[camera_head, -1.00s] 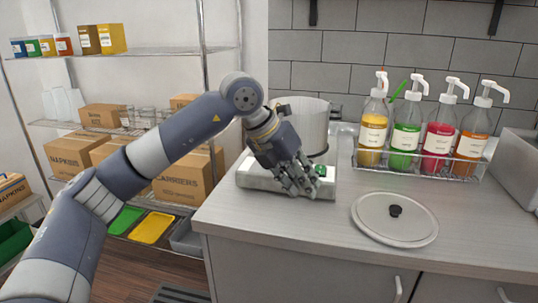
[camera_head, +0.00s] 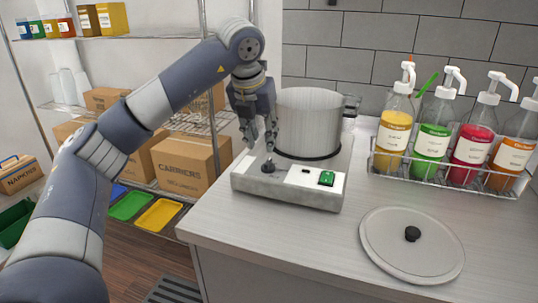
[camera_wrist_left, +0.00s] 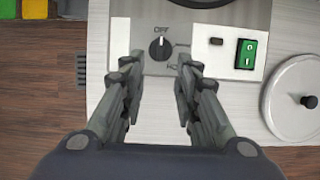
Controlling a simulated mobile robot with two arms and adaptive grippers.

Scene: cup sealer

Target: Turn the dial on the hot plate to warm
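The hot plate (camera_head: 317,194) stands on the counter with a metal pot on it. Its black dial (camera_head: 268,166) is at the left of the front panel. In the left wrist view the dial (camera_wrist_left: 160,48) has its white mark up toward OFF. A green switch (camera_head: 327,178) sits to the right on the panel. My left gripper (camera_head: 259,143) hangs just above the dial. In the left wrist view the gripper (camera_wrist_left: 157,68) has its fingers apart, with the dial between and slightly beyond the tips, not touched. My right gripper is not in view.
The pot (camera_head: 308,122) rises right behind the dial. A lid (camera_head: 411,245) lies on the counter to the right. Several syrup bottles stand in a wire rack (camera_head: 440,180) at the back right. Shelves with boxes (camera_head: 184,165) are at the left.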

